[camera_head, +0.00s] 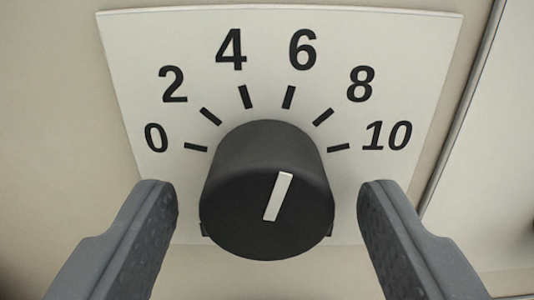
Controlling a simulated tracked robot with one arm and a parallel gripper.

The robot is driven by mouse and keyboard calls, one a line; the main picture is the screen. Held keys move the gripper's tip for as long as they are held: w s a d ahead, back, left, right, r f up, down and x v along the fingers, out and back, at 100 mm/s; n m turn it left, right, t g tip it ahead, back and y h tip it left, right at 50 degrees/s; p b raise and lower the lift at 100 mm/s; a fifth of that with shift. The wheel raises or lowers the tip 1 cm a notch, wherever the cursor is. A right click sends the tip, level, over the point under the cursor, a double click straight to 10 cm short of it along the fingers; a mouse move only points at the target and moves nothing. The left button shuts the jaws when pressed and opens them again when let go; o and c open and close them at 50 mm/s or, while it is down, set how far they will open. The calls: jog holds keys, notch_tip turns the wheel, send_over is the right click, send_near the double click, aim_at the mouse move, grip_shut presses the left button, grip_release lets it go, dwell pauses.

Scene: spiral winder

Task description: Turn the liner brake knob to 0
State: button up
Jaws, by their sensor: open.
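The liner brake knob (240,215) is a black round knob in the middle of the view, with a white pointer line (278,197) on its face. The line leans a little right of upright, toward about the 6 mark. Behind it is a pale dial plate (200,40) with black numbers 0, 2, 4, 6, 8, 10 and tick marks; 0 is at the left. My gripper (268,205) is open, with one grey finger to the left of the knob and one to the right. Gaps show between both fingers and the knob.
The plate sits on a beige panel (50,100). A dark vertical seam or edge (462,110) runs down the panel at the right, with another pale panel (505,140) beyond it. Nothing else stands around the knob.

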jog(key=shift+w, duration=0.45)
